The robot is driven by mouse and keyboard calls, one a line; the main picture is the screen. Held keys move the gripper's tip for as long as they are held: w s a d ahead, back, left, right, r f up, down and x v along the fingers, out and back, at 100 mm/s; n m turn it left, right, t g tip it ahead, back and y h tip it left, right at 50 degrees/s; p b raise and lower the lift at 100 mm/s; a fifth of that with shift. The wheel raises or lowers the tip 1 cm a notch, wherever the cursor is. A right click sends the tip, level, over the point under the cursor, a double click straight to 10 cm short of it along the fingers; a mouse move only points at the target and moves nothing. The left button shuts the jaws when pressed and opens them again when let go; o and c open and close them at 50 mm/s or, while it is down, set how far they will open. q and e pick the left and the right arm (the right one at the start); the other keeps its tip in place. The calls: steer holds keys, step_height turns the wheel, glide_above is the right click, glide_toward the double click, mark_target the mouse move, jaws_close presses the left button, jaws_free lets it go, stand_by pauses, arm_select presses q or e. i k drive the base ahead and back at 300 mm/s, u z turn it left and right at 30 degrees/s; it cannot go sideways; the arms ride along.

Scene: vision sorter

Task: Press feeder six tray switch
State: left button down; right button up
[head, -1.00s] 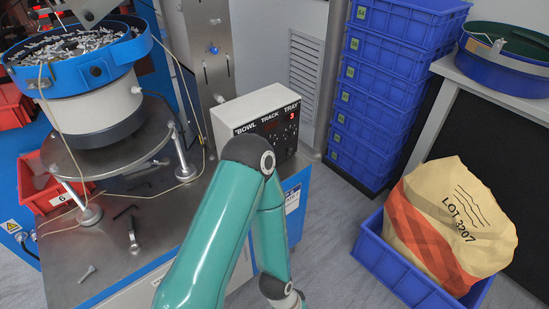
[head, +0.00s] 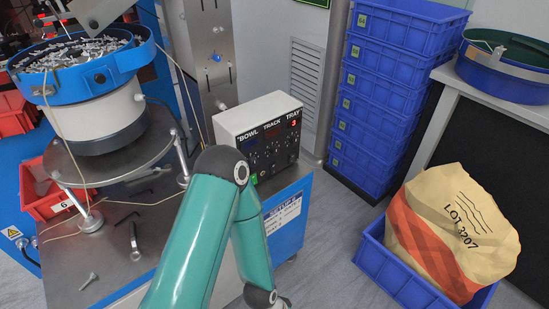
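The white control box (head: 243,122) stands on the metal bench, its black front panel (head: 283,143) facing right. The panel reads "BOWL", "TRACK" and "TRAY" and carries several small switches and knobs, too small to tell apart. A red "3" (head: 293,123) glows under "TRAY". A small green part (head: 253,180) shows at the panel's lower left, beside my teal arm. That arm is bent in front of the bench and partly covers the box's lower left corner. Its lower end leaves the bottom edge of the view. Neither gripper shows.
A bowl feeder (head: 85,65) full of small metal parts stands at left. A red bin (head: 48,192) labelled 6, a wrench (head: 135,240) and a bolt (head: 88,281) are nearby. Stacked blue crates (head: 385,95) and a LOT 3207 sack (head: 455,230) stand at right.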

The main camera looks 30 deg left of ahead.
mark_target(292, 157)
steer(key=u, duration=0.15)
steer(key=i, duration=1)
steer(key=u, duration=0.05)
